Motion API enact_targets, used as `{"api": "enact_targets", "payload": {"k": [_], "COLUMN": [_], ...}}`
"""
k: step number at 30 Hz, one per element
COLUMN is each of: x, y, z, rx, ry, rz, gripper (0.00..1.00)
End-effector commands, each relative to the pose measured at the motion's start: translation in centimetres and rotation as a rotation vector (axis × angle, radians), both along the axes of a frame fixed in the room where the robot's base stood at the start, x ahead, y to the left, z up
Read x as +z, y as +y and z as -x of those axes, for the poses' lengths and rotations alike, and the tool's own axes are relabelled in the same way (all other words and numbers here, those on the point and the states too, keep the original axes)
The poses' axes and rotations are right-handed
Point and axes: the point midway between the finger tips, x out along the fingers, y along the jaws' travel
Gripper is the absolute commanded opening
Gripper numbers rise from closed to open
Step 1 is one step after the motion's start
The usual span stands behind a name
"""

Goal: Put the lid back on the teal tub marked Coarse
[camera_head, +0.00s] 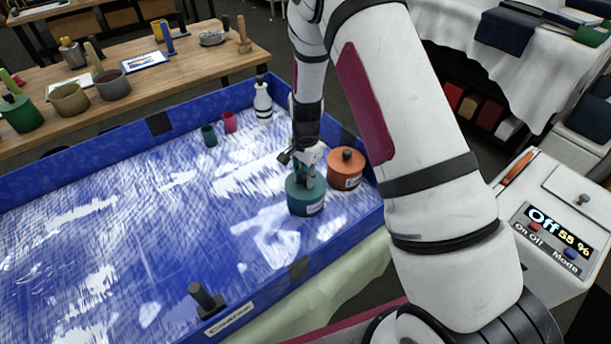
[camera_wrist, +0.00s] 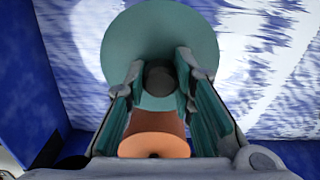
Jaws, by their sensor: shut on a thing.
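The teal tub (camera_head: 304,207) stands at the right end of the blue tray, with a white label too small to read. My gripper (camera_head: 310,172) is directly over it, pointing down. In the wrist view my gripper (camera_wrist: 160,76) is shut on the dark knob of the round teal lid (camera_wrist: 160,28), one finger on each side. The lid is level with the tub's top in the head view. I cannot tell whether it is fully seated, because the rim is partly hidden by my fingers.
An orange tub (camera_head: 344,182) with a dark knob stands close on the right; it also shows in the wrist view (camera_wrist: 154,146). The blue tray (camera_head: 90,140) has walls. A white bottle (camera_head: 263,105) and small pink (camera_head: 229,122) and green (camera_head: 209,136) cups stand farther back. The tray's middle is clear.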

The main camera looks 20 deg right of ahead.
Motion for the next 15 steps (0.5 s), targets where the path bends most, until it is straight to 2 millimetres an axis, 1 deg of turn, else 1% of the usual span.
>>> {"api": "enact_targets", "payload": {"k": [6,7,8,9,15], "x": [0.02,0.02,0.02,0.02,0.02], "y": [0.0,0.0,0.0,0.0,0.0], "z": [0.0,0.0,0.0,0.0,0.0], "rx": [0.0,0.0,0.0,0.0,0.0], "ry": [0.0,0.0,0.0,0.0,0.0], "rz": [0.0,0.0,0.0,0.0,0.0], "gripper": [0.04,0.3,0.37,0.46,0.46]}}
